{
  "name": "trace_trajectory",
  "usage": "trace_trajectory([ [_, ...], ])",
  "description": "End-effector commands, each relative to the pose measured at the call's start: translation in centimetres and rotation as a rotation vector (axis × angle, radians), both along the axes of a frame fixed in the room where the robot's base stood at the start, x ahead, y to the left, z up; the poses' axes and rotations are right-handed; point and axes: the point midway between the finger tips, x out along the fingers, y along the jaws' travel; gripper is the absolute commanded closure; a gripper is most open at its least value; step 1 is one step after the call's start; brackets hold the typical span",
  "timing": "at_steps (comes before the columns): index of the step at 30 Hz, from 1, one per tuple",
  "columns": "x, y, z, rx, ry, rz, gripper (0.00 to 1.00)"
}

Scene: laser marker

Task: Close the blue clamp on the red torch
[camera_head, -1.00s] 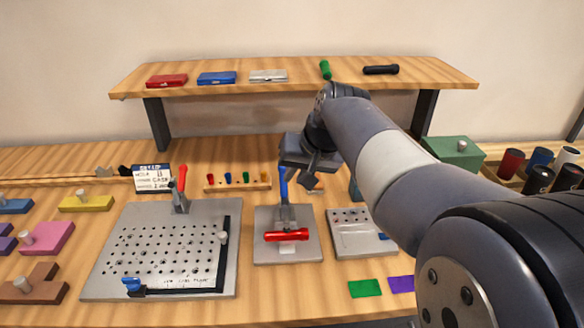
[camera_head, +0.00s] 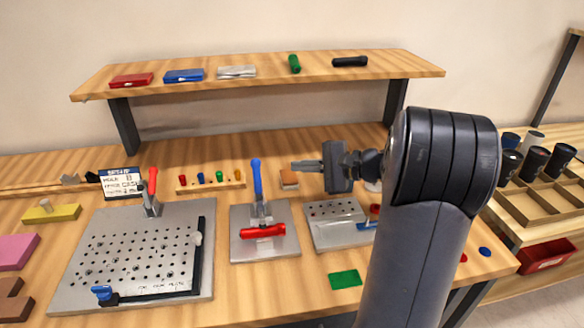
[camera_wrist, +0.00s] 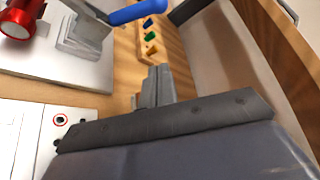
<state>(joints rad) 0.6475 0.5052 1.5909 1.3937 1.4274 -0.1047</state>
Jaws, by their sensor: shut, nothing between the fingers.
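The blue clamp's handle (camera_head: 257,180) stands upright behind the red torch (camera_head: 263,231), which lies crosswise on a grey plate. In the wrist view the blue handle (camera_wrist: 137,12) crosses the top and the end of the red torch (camera_wrist: 20,20) shows at the top left corner. My gripper (camera_head: 298,165) is to the right of the blue handle, pointing left, with a gap between them. Its fingers (camera_wrist: 155,78) are together and empty. Whether the clamp's pad touches the torch is too small to tell.
A perforated plate (camera_head: 130,250) with a red-handled clamp (camera_head: 152,185) stands to the left. A smaller grey fixture (camera_head: 335,232) is at the right of the clamp plate. A peg rack (camera_head: 208,186) lies behind, under a raised shelf (camera_head: 270,80). A green card (camera_head: 345,279) lies in front.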

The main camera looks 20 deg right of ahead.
Motion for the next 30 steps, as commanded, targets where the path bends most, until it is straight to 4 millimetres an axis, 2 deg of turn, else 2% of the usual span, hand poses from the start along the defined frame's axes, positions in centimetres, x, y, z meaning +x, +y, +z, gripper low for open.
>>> trace_trajectory([
  [12,5.3,6.9,-1.9,-0.002,0.002,0.007,1.00],
  [15,3.6,7.1,-0.9,-0.003,0.000,0.001,1.00],
  [19,2.5,7.6,-0.4,-0.003,0.000,0.002,1.00],
  [30,1.8,7.9,-0.2,-0.003,0.001,0.001,1.00],
])
